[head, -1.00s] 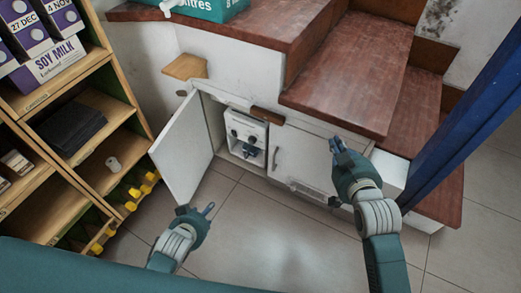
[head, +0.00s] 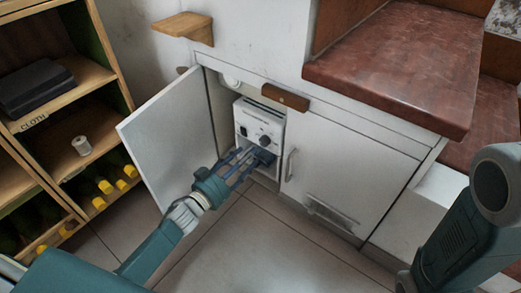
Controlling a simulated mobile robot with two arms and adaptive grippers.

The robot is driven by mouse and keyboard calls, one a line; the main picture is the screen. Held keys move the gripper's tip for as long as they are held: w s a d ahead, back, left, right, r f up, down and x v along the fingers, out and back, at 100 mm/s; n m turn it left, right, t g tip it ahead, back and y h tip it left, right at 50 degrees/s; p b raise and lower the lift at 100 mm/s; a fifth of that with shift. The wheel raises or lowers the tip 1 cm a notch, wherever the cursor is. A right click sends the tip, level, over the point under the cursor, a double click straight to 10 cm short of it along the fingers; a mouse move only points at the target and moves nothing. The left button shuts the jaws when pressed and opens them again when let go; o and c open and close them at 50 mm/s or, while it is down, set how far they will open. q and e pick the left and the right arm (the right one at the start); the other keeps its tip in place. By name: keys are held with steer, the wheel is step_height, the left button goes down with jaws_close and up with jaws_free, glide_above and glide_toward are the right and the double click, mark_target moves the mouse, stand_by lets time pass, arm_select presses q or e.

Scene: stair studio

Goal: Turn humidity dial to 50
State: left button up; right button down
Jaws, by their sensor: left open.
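A white device (head: 250,118) with a slotted top stands inside the open cupboard. Its front has dark round knobs: one on the left (head: 243,131) and one on the right (head: 265,140). Their labels are too small to read, so I cannot tell which is the humidity dial or its setting. My left gripper (head: 243,160) is open in front of the device's lower front, its fingers below the knobs. I cannot tell whether they touch the dark blue part (head: 264,157) there. The right arm shows at the right, but its gripper is out of view.
The cupboard's left door (head: 170,135) stands open left of my left gripper. The right door (head: 345,172) is shut, with a metal handle (head: 291,164). A wooden block (head: 279,97) sits above the opening. A shelf unit (head: 70,125) stands at left. The tiled floor (head: 270,245) is clear.

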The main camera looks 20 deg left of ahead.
mark_target(262, 142)
arm_select(q)
steer(key=b+x, duration=0.1)
steer(key=x, duration=0.1)
steer(key=b+x, duration=0.1)
steer(key=x, duration=0.1)
steer(key=b+x, duration=0.1)
steer(key=x, duration=0.1)
steer(key=shift+w+f, duration=0.1)
steer(key=shift+f, duration=0.15)
steer(key=shift+w+d+r, duration=0.15)
steer(key=shift+w+d, duration=0.1)
steer(key=shift+w, duration=0.4)
steer(key=c, duration=1.1)
